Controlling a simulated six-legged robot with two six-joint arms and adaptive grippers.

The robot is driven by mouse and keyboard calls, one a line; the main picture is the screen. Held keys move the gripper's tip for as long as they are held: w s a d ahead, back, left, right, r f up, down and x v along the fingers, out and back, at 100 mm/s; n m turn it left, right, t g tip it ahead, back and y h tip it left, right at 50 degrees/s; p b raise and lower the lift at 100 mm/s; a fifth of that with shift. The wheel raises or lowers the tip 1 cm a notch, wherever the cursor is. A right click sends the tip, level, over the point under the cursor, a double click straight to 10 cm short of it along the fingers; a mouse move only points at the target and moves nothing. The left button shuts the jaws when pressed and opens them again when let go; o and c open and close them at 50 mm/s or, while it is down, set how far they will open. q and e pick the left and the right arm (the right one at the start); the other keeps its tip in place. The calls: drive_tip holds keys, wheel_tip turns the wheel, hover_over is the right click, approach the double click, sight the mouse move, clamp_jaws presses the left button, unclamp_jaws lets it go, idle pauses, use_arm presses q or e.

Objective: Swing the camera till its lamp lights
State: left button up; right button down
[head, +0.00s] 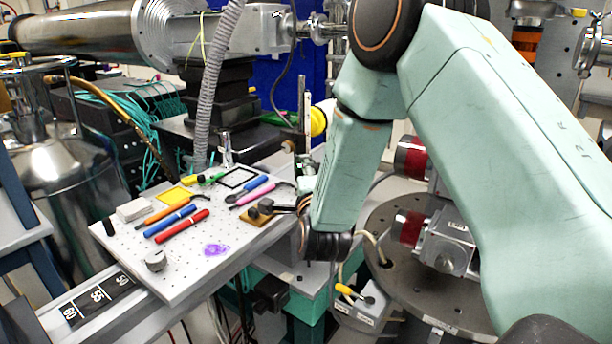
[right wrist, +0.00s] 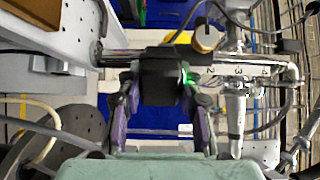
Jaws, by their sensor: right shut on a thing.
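The camera is a black box (right wrist: 160,82) in the middle of the right wrist view, on a horizontal metal rod. A green glow (right wrist: 186,76) shows at its right edge; I cannot tell for sure whether this is its lamp. My right gripper (right wrist: 160,100) has its purple-grey fingers on both sides of the black box, shut on it. In the head view my right forearm and wrist come down beside the board's right edge and hide most of the gripper and the camera. My left gripper is in neither view.
A grey corrugated hose (head: 215,80) hangs behind. A round dark table (head: 455,302) lies at right.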

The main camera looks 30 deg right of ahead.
drive_tip(key=shift+r, duration=0.15)
drive_tip(key=c, duration=0.9)
unclamp_jaws()
drive_tip(key=shift+w, duration=0.1)
drive_tip(key=v, duration=1.2)
